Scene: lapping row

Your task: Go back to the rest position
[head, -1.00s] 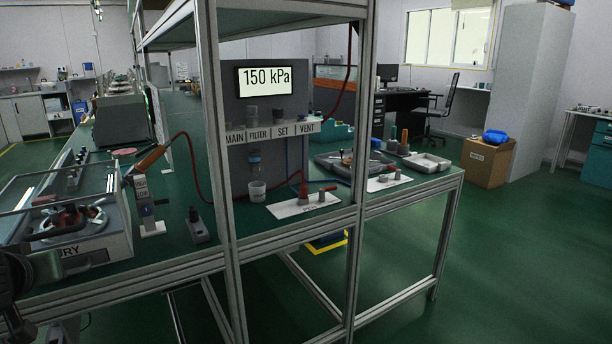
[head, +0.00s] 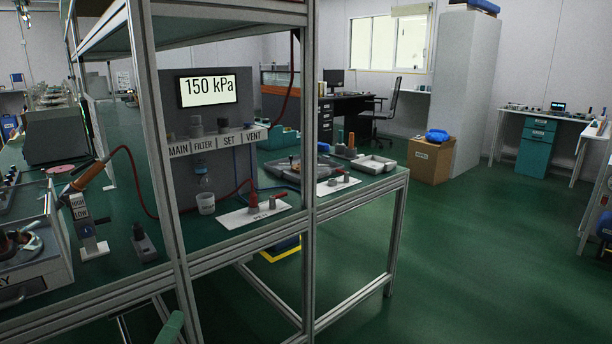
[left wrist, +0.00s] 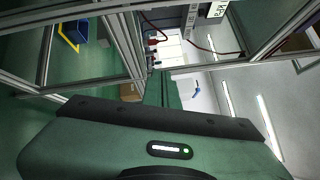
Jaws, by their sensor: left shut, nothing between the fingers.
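A green rounded part (head: 170,328) at the bottom edge of the head view looks like part of my left arm. The left wrist view is filled below by a green housing (left wrist: 150,155) with a small lit panel, which looks like my own body. My right gripper is in neither view.
The framed bench (head: 240,235) stands close ahead and to the left, with posts up front. A pressure panel (head: 208,92) reads 150 kPa. A white card (head: 240,217) carries a red fitting. Green floor (head: 460,270) is open at right. A cardboard box (head: 430,160) stands beyond.

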